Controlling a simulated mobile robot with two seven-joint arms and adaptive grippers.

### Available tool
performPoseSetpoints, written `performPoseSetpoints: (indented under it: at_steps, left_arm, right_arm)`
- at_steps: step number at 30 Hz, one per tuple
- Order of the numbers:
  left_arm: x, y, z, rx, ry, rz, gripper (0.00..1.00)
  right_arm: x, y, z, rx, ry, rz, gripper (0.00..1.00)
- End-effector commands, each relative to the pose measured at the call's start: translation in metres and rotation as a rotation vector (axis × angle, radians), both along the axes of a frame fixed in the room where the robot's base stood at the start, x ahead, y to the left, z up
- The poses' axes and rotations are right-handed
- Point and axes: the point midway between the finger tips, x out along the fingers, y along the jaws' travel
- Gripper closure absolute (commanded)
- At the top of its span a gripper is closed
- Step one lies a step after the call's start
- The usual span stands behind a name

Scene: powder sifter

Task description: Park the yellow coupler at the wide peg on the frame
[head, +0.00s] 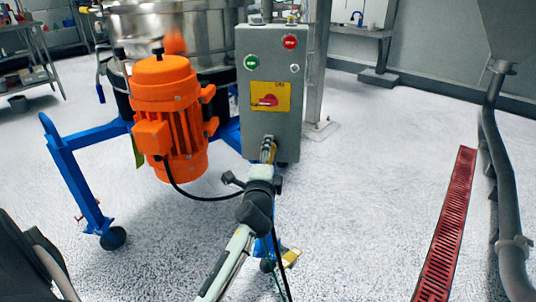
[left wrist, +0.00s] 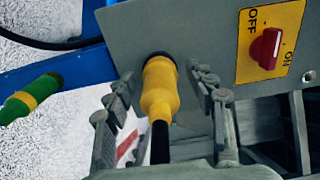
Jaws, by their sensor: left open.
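The yellow coupler (left wrist: 160,88) sits at a dark round socket on the grey control box (left wrist: 185,30), with a black cable running down from it. In the head view the coupler (head: 268,150) shows small at the box's lower front. My left gripper (left wrist: 162,78) is open, with one finger on each side of the coupler. Gaps show between the fingers and the coupler. A green rod with a yellow band (left wrist: 35,95) sticks out by the blue frame (left wrist: 70,65); I cannot tell whether it is the wide peg. My right gripper is not in view.
The orange motor (head: 168,115) hangs left of the control box (head: 268,60), under the steel sifter (head: 170,30). A red switch (left wrist: 266,48) is right of the coupler. A blue leg with a caster (head: 113,238) stands left. The floor right of the box is clear up to a red drain grate (head: 447,225).

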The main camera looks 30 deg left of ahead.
Motion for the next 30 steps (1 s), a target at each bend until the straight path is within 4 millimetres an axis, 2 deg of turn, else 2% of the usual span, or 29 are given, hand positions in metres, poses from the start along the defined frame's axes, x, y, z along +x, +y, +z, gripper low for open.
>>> performPoseSetpoints:
  at_steps: [22, 23, 30]
  left_arm:
    - [-0.0001, 0.0, -0.0001, 0.0, 0.0, 0.0, 0.45]
    - [-0.0001, 0.0, -0.0001, 0.0, 0.0, 0.0, 0.46]
    - [-0.0001, 0.0, -0.0001, 0.0, 0.0, 0.0, 0.76]
  right_arm:
    - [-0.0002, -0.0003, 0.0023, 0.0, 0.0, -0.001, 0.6]
    - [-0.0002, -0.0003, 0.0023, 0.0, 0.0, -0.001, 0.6]
    - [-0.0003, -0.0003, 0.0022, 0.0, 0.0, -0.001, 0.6]
